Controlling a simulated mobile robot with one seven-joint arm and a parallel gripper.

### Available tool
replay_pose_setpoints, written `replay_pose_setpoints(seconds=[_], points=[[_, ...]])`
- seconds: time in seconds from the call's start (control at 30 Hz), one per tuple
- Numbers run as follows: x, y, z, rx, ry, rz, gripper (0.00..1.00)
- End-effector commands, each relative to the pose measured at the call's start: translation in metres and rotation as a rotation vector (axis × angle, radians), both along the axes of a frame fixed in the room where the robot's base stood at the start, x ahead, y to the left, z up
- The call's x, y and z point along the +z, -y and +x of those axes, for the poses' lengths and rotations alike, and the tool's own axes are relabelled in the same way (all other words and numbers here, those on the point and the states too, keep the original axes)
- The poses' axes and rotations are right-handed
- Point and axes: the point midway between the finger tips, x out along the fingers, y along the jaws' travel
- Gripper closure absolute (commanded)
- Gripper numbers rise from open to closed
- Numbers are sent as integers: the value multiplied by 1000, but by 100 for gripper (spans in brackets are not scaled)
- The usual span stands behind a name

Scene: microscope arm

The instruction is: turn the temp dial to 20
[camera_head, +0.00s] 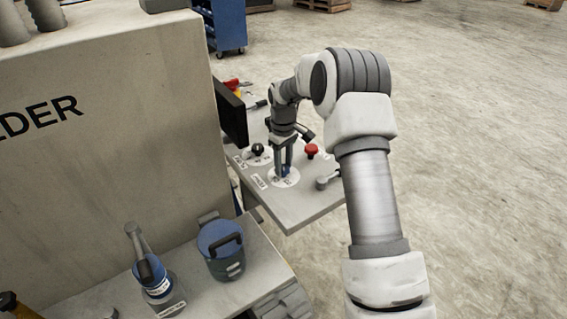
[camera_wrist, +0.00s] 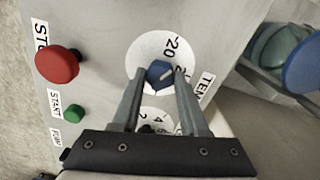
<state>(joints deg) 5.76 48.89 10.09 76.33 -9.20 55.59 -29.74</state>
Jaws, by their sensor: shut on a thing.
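The temp dial is a blue knob (camera_wrist: 160,73) on a round white scale plate (camera_wrist: 146,48) with black numbers, a "20" among them, beside a label of which "TEM" shows. My gripper (camera_wrist: 160,84) points down at the panel, with one finger on each side of the knob, shut on it. A pale mark on the knob points up and right in the wrist view. The exact reading cannot be told, as part of the scale is hidden. In the head view the blue knob (camera_head: 285,171) sits between my fingertips on its white plate (camera_head: 285,181).
A red mushroom button (camera_wrist: 57,64) and a green button (camera_wrist: 74,113) stand left in the wrist view. A second scale plate (camera_wrist: 157,115) lies under my gripper. In the head view a black knob (camera_head: 258,149) is close by, and a dark screen (camera_head: 229,113) stands behind left.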

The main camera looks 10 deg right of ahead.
Motion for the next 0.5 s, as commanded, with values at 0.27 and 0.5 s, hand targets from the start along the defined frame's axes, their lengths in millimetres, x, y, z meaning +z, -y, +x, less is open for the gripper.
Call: replay_pose_setpoints(seconds=[0.27,0.5], points=[[2,0,1,216,4,0,100],[2,0,1,333,4,0,100]])
